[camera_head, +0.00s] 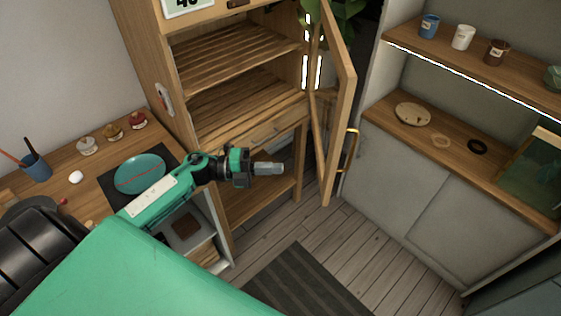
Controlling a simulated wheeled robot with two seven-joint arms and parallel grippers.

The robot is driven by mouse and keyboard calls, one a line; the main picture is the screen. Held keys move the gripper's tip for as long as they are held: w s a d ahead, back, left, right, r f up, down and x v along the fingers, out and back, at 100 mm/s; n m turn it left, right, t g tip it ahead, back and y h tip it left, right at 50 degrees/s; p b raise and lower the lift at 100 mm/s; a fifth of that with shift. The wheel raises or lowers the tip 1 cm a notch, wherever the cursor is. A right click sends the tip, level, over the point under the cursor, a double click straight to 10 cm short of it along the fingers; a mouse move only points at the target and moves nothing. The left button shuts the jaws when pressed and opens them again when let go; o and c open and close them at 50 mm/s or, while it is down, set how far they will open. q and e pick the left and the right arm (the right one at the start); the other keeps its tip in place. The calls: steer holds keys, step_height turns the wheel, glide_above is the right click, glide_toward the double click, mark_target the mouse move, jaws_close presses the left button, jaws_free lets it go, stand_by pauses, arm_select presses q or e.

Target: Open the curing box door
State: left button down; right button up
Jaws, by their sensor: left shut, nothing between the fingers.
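The curing box (250,118) is a wooden cabinet with slatted shelves at the top centre, and its front stands open. Its wood-framed door (345,90) is swung out to the right, with a brass handle (348,150) on the outer edge. My left gripper (279,168) is shut and empty. In the picture it shows left of the door and just below the box's shelves, apart from the handle. My right gripper is not in view.
A wooden worktop (112,197) at left holds a teal plate (139,173) on a dark mat, small jars and a brush cup (36,167). Grey cabinets (412,200) with shelves stand at right. A striped rug (305,285) lies on clear floor.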

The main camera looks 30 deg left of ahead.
arm_select(q)
steer(key=p, duration=0.5)
glide_toward(330, 168)
steer(key=x, duration=0.5)
steer(key=shift+w, duration=0.2)
steer(key=shift+w+d+f, duration=0.2)
steer(key=shift+w+d, duration=0.2)
steer(key=shift+d, duration=0.3)
